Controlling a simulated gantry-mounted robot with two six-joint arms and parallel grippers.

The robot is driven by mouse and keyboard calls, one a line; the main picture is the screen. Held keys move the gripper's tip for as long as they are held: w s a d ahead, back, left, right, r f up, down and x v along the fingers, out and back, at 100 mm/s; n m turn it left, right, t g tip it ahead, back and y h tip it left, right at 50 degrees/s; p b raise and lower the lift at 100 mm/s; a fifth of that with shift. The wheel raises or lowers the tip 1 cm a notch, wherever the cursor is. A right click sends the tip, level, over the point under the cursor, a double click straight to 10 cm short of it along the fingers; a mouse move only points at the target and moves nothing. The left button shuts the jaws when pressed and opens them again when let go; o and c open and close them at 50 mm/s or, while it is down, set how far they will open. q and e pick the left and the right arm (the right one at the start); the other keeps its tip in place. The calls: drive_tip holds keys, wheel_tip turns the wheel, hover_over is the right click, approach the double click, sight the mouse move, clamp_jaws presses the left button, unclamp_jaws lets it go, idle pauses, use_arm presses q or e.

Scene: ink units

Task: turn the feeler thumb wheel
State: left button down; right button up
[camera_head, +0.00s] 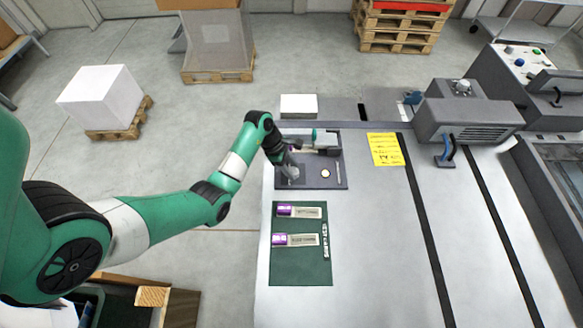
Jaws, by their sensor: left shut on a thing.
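A small feeler unit (326,140) with a grey block stands on a dark base plate (334,183) near the left edge of the worktop. A pale round part (326,173) sits on the plate. My right gripper is not in view.
A dark green mat (300,264) with two purple-ended cards (298,211) lies in front of the unit. A yellow note (385,149) lies to its right, and a white block (299,106) stands behind. A grey machine (467,115) stands further right. The worktop's front middle is clear.

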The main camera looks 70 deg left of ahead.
use_arm(q)
drive_tip(key=shift+r+m+g+p, duration=0.15)
drive_tip(key=shift+m+g+p, duration=0.2)
drive_tip(key=shift+m, duration=0.25)
drive_tip(key=m+h, duration=0.1)
drive_tip(key=m, duration=0.2)
drive_tip(key=shift+w+a+g, duration=0.1)
drive_tip(key=shift+g, duration=0.15)
drive_tip(key=shift+c, duration=1.8)
unclamp_jaws()
drive_tip(key=p+v, duration=0.3)
drive_tip(key=v, duration=0.8)
drive_tip(key=shift+a+r+p, duration=0.15)
drive_tip(key=shift+a+p, duration=0.05)
drive_tip(key=shift+p, duration=0.15)
